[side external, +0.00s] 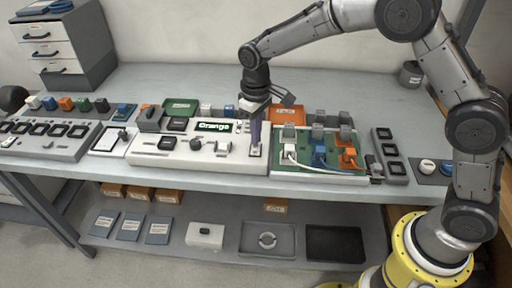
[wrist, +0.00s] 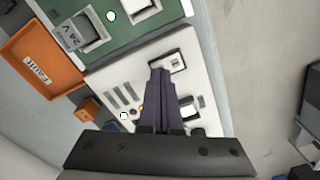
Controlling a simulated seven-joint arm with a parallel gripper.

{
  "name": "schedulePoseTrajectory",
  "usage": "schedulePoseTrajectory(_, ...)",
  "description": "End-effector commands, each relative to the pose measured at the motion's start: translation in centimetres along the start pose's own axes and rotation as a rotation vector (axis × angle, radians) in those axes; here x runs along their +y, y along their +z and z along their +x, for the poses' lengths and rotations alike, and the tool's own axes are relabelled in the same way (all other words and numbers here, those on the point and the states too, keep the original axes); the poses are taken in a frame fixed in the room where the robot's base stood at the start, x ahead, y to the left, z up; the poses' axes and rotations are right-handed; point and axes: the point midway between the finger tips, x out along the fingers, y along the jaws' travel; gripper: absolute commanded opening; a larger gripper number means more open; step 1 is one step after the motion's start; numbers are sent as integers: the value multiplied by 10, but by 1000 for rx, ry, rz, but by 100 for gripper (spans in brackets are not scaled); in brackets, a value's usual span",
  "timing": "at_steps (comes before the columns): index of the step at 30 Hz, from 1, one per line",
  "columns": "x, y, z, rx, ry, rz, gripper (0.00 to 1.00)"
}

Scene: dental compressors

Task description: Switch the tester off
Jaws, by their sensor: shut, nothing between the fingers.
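The tester (side external: 165,159) is a long white box in the middle of the bench, with a lit display (side external: 213,127) reading "Orange". A small switch (side external: 254,151) sits in a pale frame at its right end. It also shows in the wrist view (wrist: 178,64), just beyond my fingertips; its on or off position is too small to tell. My gripper (side external: 255,146) points down at this switch, its dark purple fingers together and empty. In the wrist view my gripper (wrist: 161,74) partly covers the panel; I cannot tell whether it touches the switch.
Right of the tester is a green board (side external: 302,165) with white, blue and orange plugs. An orange tray (side external: 287,115) and a green tray (side external: 180,107) lie behind. A grey block (side external: 149,119) stands at the tester's back left. The rear bench is mostly clear.

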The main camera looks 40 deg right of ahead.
Motion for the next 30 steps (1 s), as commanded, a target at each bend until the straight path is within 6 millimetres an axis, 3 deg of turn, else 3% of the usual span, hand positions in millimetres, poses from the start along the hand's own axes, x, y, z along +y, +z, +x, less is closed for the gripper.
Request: schedulePoseTrajectory(30, 0, 0, 11, -1, 0, 0, 0)
